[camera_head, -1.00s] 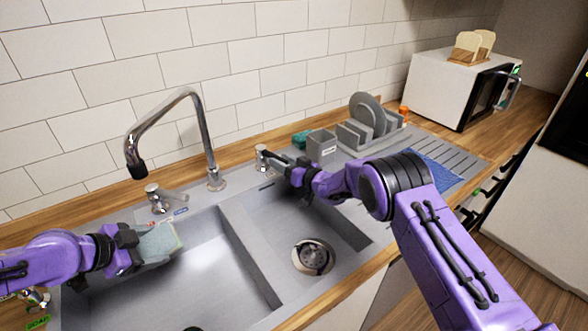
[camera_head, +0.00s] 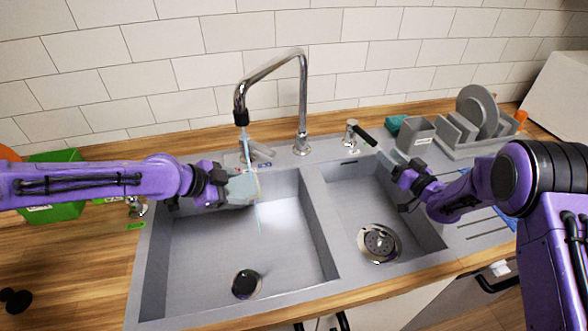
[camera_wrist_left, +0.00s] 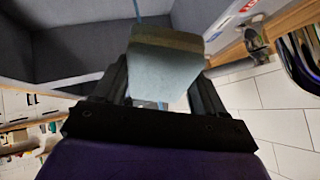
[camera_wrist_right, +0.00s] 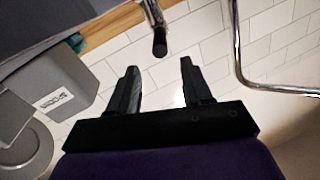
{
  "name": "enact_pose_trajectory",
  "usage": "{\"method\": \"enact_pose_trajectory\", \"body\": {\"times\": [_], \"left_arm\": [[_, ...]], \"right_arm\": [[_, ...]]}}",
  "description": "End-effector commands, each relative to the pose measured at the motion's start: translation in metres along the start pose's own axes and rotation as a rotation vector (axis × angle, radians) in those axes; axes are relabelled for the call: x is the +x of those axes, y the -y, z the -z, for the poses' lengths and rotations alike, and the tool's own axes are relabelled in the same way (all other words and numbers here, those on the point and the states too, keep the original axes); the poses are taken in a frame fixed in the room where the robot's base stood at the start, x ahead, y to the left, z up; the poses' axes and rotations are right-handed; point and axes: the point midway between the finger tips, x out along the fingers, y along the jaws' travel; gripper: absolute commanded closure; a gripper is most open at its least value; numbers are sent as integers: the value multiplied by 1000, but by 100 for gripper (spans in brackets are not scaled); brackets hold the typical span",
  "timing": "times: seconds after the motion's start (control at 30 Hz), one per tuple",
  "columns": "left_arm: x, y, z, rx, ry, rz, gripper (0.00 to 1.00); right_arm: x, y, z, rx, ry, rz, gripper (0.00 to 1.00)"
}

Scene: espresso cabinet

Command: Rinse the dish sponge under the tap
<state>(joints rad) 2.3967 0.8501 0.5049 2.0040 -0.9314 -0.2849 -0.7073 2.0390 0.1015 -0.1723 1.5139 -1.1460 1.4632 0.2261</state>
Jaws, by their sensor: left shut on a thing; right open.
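The dish sponge (camera_head: 243,188) is pale grey-green and held over the left basin. My left gripper (camera_head: 222,186) is shut on it; the left wrist view shows the sponge (camera_wrist_left: 165,62) between its fingers. The chrome tap (camera_head: 303,95) arches over the left basin, and a thin blue water stream (camera_head: 247,150) falls from its spout. The stream meets the sponge area and shows again below it. My right gripper (camera_head: 398,165) is open and empty above the right basin, near the lever with a black handle (camera_head: 364,134). That black handle tip (camera_wrist_right: 160,46) shows ahead of the open fingers in the right wrist view.
The left basin (camera_head: 200,260) and right basin (camera_head: 350,200) are divided by a ridge. A grey caddy (camera_head: 416,134), a green sponge-like block (camera_head: 396,124) and a dish rack (camera_head: 460,135) stand behind right. A green box (camera_head: 55,205) is at left.

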Motion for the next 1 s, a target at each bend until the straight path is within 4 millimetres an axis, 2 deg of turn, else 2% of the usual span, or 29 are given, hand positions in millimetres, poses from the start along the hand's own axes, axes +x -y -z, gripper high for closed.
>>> {"method": "enact_pose_trajectory", "body": {"times": [0.4, 0.63, 0.77, 1.0], "left_arm": [[0, 0, 0, 0, 0, 0, 53], [0, 0, 0, 0, 0, 0, 53], [0, 0, 0, 0, 0, 0, 53], [0, 0, 0, 0, 0, 0, 53]], "right_arm": [[0, 0, 0, 0, 0, 0, 51], [-20, 0, -3, 2, -1, 1, 51], [-4, 0, -3, -3, 1, 5, 51], [55, 1, -3, -2, -1, 4, 51]]}}
